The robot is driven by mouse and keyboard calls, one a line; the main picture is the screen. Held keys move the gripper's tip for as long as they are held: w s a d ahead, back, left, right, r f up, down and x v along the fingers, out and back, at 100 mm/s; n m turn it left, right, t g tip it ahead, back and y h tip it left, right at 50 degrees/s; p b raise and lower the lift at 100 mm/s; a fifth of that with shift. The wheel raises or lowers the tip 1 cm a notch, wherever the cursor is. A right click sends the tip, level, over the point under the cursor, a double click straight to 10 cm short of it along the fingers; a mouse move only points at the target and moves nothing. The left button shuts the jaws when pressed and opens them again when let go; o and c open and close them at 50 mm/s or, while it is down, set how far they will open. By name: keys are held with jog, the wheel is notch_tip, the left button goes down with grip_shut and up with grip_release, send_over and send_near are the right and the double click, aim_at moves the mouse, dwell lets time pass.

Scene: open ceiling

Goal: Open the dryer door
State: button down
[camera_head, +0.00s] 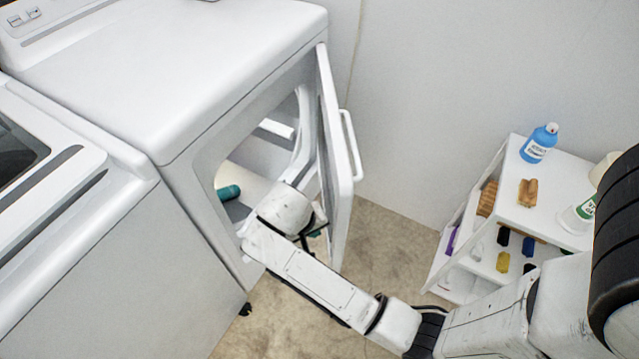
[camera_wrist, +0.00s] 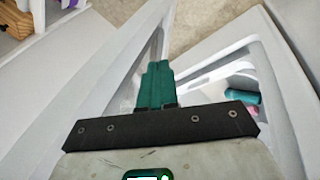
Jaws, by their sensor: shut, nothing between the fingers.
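The white dryer (camera_head: 190,75) stands at the upper left in the head view. Its door (camera_head: 336,140) is hinged on the far right side of the opening and stands part-way open, with a white bar handle (camera_head: 350,145) on its outer face. My gripper (camera_wrist: 155,78) has green fingers, which are shut and empty. It sits in the gap between the door's inner face and the dryer front, seen in the wrist view. In the head view my wrist hides most of the gripper and the lower part of the opening. I cannot tell whether the fingers touch the door.
A teal item (camera_head: 228,193) lies inside the dryer drum. A white washer (camera_head: 60,180) stands left of the dryer. A white shelf cart (camera_head: 510,205) with a blue bottle (camera_head: 539,143) and brushes stands at right. Bare floor (camera_head: 385,235) lies between the door and the cart.

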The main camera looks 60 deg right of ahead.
jog(key=w+d+r+m+g+h+p, duration=0.1)
jog(key=w+d+r+m+h+p, duration=0.25)
jog(key=w+r, duration=0.5)
jog(key=s+d+f+m+b, duration=0.1)
jog(key=s+d+f, duration=0.2)
jog(key=d+f, duration=0.5)
jog(key=shift+d+f, duration=0.25)
jog(key=shift+f, duration=0.45)
jog(key=shift+s+m, duration=0.15)
jog(key=shift+m, duration=0.1)
